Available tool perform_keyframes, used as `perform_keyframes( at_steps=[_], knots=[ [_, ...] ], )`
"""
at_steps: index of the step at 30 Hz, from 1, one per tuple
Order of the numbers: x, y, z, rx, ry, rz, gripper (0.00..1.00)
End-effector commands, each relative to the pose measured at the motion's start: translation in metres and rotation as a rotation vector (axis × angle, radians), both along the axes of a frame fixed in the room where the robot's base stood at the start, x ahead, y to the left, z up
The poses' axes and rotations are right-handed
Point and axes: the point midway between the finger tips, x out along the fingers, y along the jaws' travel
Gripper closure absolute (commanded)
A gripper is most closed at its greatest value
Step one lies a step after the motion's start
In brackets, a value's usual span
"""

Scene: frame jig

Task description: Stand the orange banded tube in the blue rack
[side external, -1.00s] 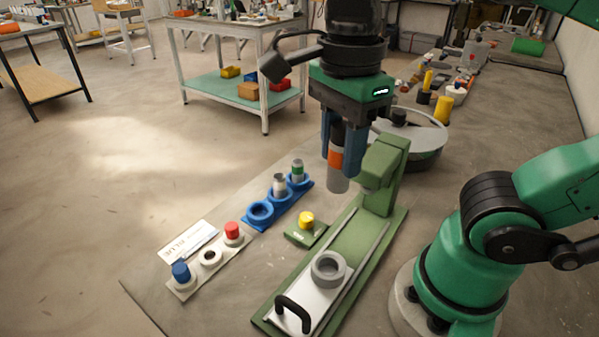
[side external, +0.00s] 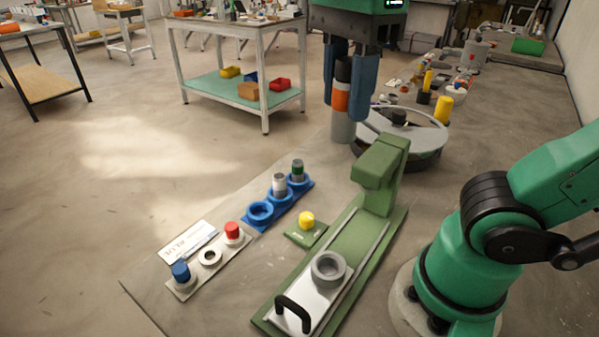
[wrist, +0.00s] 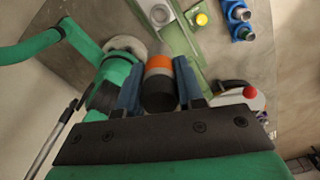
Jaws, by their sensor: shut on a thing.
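The orange banded tube (side external: 341,101) is grey with a dark top and an orange band. My gripper (side external: 347,90) is shut on it and holds it upright in the air, behind the green press. The wrist view shows the tube (wrist: 159,82) between the two blue fingers (wrist: 158,92). The blue rack (side external: 260,212) lies on the table at the left of the press, apart from the tube. Its nearest ring is empty. The other two rings hold a white-banded tube (side external: 279,184) and a green-banded tube (side external: 297,170).
The green press (side external: 381,172) stands between my arm's base and the rack, with a grey ring (side external: 328,268) on its slide. A yellow button (side external: 306,219) sits beside it. A strip with red (side external: 232,230) and blue (side external: 180,271) caps lies front left. A round tray (side external: 429,140) stands behind.

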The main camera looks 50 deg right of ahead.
Motion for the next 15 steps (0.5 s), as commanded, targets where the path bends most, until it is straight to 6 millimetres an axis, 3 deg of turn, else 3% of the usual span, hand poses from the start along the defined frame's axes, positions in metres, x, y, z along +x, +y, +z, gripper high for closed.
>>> perform_keyframes(
  at_steps=[5,8,15],
  knots=[
    [0.003,0.000,-0.001,0.000,0.000,-0.001,1.00],
    [0.015,0.001,-0.005,0.000,0.000,-0.003,1.00],
    [0.077,0.000,-0.040,0.000,0.000,-0.005,1.00]
  ],
)
